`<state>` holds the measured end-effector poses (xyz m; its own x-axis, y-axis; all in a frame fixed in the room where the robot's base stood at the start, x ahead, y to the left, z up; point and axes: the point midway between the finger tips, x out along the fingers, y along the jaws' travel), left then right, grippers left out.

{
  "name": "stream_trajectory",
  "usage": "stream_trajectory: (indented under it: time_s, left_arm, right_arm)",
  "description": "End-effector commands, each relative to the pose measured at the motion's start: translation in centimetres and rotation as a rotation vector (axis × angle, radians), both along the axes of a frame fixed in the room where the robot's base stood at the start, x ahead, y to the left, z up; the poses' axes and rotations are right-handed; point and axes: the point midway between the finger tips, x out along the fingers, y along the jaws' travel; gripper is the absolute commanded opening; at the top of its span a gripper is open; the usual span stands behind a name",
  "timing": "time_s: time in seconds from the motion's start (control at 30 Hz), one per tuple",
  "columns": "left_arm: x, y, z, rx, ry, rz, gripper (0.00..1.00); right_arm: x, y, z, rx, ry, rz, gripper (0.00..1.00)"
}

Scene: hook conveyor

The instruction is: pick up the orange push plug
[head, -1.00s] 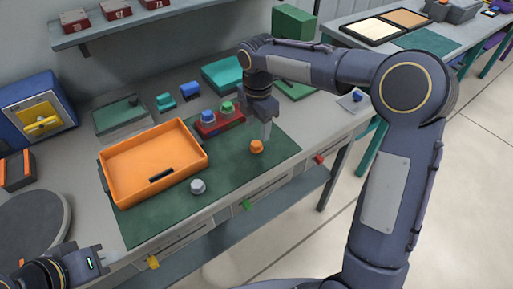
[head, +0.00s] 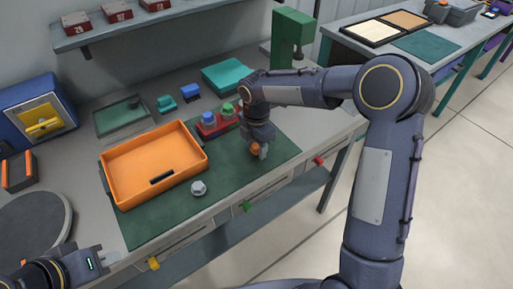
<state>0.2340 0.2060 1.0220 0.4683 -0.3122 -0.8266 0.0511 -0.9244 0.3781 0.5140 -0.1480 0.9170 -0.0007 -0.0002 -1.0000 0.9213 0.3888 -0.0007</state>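The orange push plug (head: 254,149) is on the green mat, partly hidden by my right gripper (head: 260,152). The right gripper points down at the plug, with a finger close against its right side. Whether the fingers are shut on it cannot be told. My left gripper (head: 106,256) is low at the left, over the bench's front edge, far from the plug. Its finger opening is not clear.
An orange tray (head: 122,196) and a grey-white plug (head: 198,188) are on the green mat (head: 225,190). A red holder (head: 207,131) with blue and green plugs stands just behind the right gripper. A green press-like stand (head: 290,38) is at the back.

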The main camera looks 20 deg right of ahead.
Motion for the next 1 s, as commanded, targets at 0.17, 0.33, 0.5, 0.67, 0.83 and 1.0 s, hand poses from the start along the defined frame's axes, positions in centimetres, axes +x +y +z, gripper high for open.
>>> stream_trajectory:
  time_s: [0.17, 0.33, 0.5, 0.67, 0.83, 1.0]
  left_arm:
    - [0.0, 0.0, 0.0, 0.0, 0.0, 0.0, 0.0]
    - [0.0, 0.0, 0.0, 0.0, 0.0, 0.0, 0.0]
    - [0.0, 0.0, 0.0, 0.0, 0.0, 0.0, 0.0]
    - [0.0, 0.0, 0.0, 0.0, 0.0, 0.0, 0.0]
    - [0.0, 0.0, -0.3, 0.0, 0.0, 0.0, 0.0]
    - [0.0, 0.0, -0.8, 0.0, 0.0, 0.0, 0.0]
  right_arm:
    - [0.0, 0.0, 0.0, 0.0, 0.0, 0.0, 0.17]
    - [0.0, 0.0, 0.0, 0.0, -0.001, 0.0, 0.12]
    - [0.0, 0.0, 0.3, 0.001, -0.002, 0.0, 0.12]
    - [0.1, 0.0, 1.6, 0.0, -0.003, 0.0, 0.12]
    - [-0.8, -0.7, 4.4, 0.0, -0.006, -0.003, 0.12]
    - [-3.6, -2.6, 8.5, 0.0, -0.009, -0.004, 0.12]
